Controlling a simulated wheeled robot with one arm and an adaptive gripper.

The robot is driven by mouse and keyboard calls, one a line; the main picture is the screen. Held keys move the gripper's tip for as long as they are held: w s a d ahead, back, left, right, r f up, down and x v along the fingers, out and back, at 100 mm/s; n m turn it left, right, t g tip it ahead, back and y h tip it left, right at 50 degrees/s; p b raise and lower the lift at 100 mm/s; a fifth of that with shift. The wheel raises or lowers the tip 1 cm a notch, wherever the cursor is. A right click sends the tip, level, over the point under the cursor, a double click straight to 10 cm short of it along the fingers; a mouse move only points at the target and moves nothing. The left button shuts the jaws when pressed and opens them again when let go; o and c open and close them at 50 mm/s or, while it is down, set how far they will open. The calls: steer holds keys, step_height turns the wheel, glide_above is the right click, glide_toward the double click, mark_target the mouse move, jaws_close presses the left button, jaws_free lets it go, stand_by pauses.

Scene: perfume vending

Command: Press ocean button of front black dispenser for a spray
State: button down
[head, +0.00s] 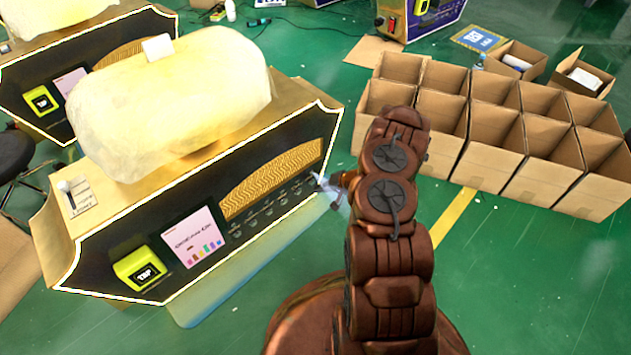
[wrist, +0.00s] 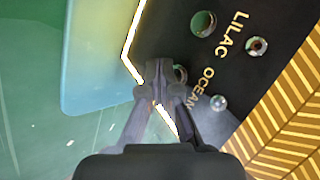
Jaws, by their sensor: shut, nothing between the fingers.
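The front black dispenser (head: 130,235) stands at left in the head view, its dark face edged in white and carrying a row of small round fittings below a gold wavy panel. In the wrist view its face shows the OCEAN label (wrist: 208,88) beside the LILAC label (wrist: 236,35). A round fitting (wrist: 181,73) on one side of OCEAN is partly hidden by my fingertips; a smaller shiny one (wrist: 218,102) is on the other side. I cannot tell which is the button. My gripper (wrist: 165,78) is shut and empty, close to the face; contact is unclear. It also shows in the head view (head: 323,184).
A second black dispenser (head: 20,75) stands behind at upper left. Open cardboard boxes (head: 500,130) stand in rows at right. A yellow display (head: 138,268) and a sign (head: 193,237) are on the front dispenser's face. Green floor lies between dispenser and boxes.

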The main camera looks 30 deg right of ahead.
steer(key=shift+s, duration=0.1)
steer(key=shift+s+d+p, duration=0.2)
steer(key=shift+s+d, duration=0.05)
steer(key=shift+s, duration=1)
steer(key=shift+s+d+p, duration=0.2)
steer(key=shift+s+d, duration=0.05)
steer(key=shift+s, duration=0.95)
steer(key=shift+s, duration=0.1)
